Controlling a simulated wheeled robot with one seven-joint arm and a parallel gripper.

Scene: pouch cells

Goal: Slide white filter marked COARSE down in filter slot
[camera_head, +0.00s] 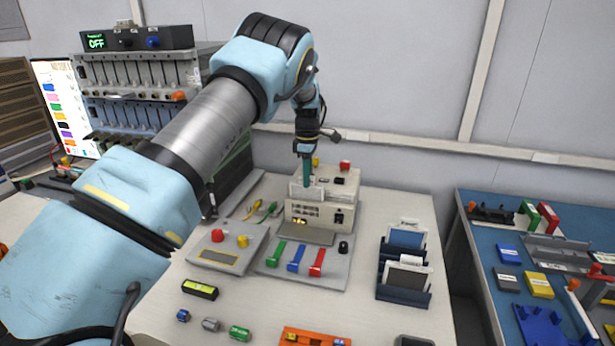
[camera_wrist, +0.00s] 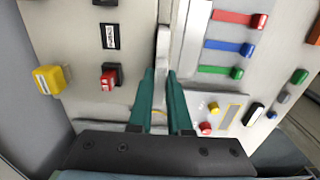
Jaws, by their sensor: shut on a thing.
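My gripper (camera_head: 307,182) is over the top of a beige machine (camera_head: 320,212), its teal fingers pointing down. In the wrist view my gripper (camera_wrist: 162,85) is shut on a thin pale plate, which I take to be the white filter (camera_wrist: 161,52), seen edge-on between the fingers. No COARSE marking can be read. A pale edge shows around the fingertips in the head view. The filter slot on the machine's top is hidden by the gripper and plate, so I cannot tell how deep the filter sits.
Red and yellow knobs stand on the machine top close to the fingers, the red knob (camera_wrist: 110,76) and yellow knob (camera_wrist: 50,79) in the wrist view. A dark rack (camera_head: 404,292) with framed plates stands at right. Green, blue and red levers (camera_head: 317,262) are in front.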

